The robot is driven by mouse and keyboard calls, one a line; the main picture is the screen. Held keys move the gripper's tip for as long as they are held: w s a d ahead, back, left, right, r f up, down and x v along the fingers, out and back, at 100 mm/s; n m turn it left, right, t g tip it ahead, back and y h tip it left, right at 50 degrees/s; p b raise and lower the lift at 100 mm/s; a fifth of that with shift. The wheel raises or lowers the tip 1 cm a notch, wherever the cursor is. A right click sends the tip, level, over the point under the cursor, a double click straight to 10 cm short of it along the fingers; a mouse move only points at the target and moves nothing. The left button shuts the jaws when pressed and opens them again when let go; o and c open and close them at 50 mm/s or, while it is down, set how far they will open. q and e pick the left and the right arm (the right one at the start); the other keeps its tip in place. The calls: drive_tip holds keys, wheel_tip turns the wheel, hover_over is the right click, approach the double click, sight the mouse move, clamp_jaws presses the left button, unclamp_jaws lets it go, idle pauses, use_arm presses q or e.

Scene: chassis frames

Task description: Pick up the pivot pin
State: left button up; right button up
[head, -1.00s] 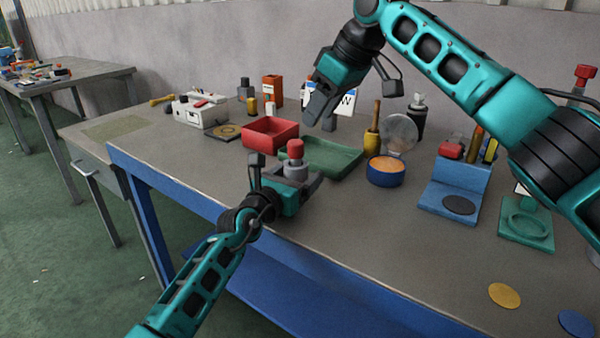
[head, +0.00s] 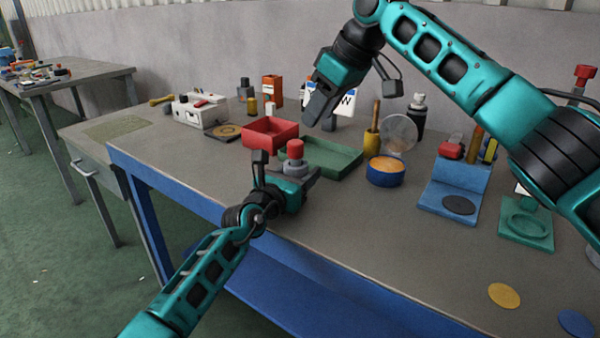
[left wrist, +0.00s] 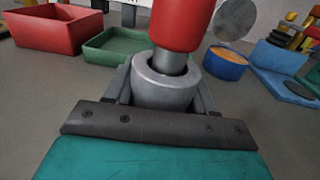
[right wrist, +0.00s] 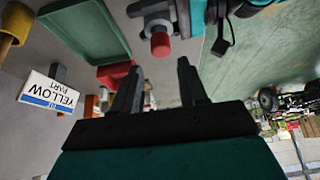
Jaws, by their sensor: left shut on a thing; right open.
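The pivot pin (head: 295,149) has a red head, a grey shaft and a wide grey collar around its foot. It is upright near the front edge of the bench. My left gripper (head: 301,178) is shut on the collar, with a jaw on each side, as the left wrist view shows the collar (left wrist: 164,85) close up. I cannot tell whether its foot touches the bench. My right gripper (head: 318,115) is open and empty above the back of the bench. The pin's red head also shows in the right wrist view (right wrist: 160,43), beyond the open fingers.
A red bin (head: 268,133) and a green tray (head: 340,158) lie just behind the pin. A blue bowl (head: 384,175) and a blue stand (head: 450,190) are to the right. A label sign (right wrist: 50,92) stands near my right gripper. The front right bench is mostly clear.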

use_arm(q)
drive_tip(key=c, duration=0.4)
drive_tip(key=shift+o, duration=0.2)
use_arm(e)
drive_tip(key=shift+o, duration=0.2)
